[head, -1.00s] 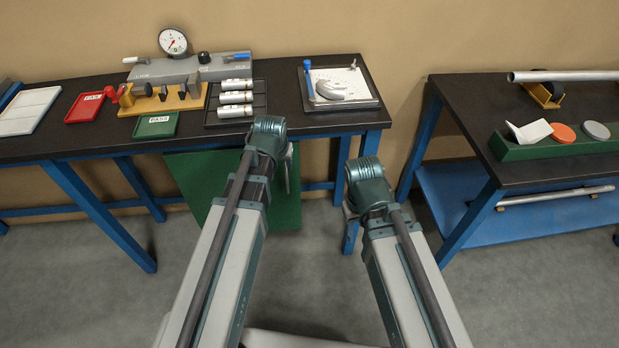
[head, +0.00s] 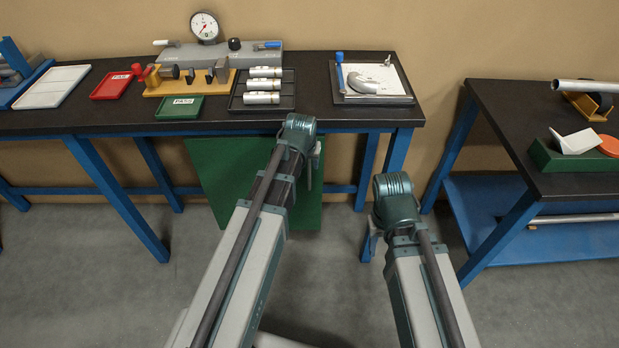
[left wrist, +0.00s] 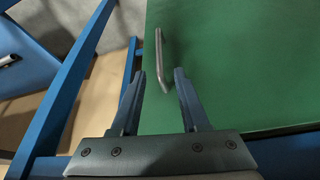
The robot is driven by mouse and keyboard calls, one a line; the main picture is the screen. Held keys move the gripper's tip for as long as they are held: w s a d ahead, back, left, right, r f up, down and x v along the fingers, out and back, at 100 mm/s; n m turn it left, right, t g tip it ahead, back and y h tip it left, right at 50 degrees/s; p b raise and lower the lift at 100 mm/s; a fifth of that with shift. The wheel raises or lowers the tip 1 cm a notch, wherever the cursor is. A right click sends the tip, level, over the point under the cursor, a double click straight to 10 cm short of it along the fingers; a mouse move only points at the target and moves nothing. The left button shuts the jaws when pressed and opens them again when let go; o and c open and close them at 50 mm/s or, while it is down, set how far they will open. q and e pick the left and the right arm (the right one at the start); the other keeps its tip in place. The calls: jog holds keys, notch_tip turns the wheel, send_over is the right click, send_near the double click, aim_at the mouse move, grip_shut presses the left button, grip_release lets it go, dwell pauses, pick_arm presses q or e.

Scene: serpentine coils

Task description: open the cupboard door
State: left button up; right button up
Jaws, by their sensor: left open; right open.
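The cupboard door (head: 230,190) is a green panel under the left workbench. It looks closed, flush beneath the bench top. In the left wrist view the green door (left wrist: 235,70) fills the right side. A grey bar handle (left wrist: 159,50) stands near the door's edge; it also shows in the head view (head: 309,170), beside my left arm. My left gripper (left wrist: 159,72) is open, with its fingertips on either side of the handle's lower part; contact cannot be told. My right gripper (head: 369,246) is open and empty, low and away from the door.
The left workbench (head: 330,114) carries a gauge fixture (head: 205,55), trays and cylinders. Its blue leg (head: 398,152) stands right of the door. A second bench (head: 515,115) with a blue shelf (head: 500,205) is at the right. The grey floor (head: 90,270) is clear at left.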

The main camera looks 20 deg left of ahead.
aim_at(309, 169)
pick_arm(q)
jog(key=b+x, duration=0.5)
jog(key=x, duration=0.1)
jog(key=shift+w+f, duration=0.15)
jog(key=shift+f, duration=0.25)
jog(key=shift+c, duration=0.3)
grip_shut()
dwell(0.8)
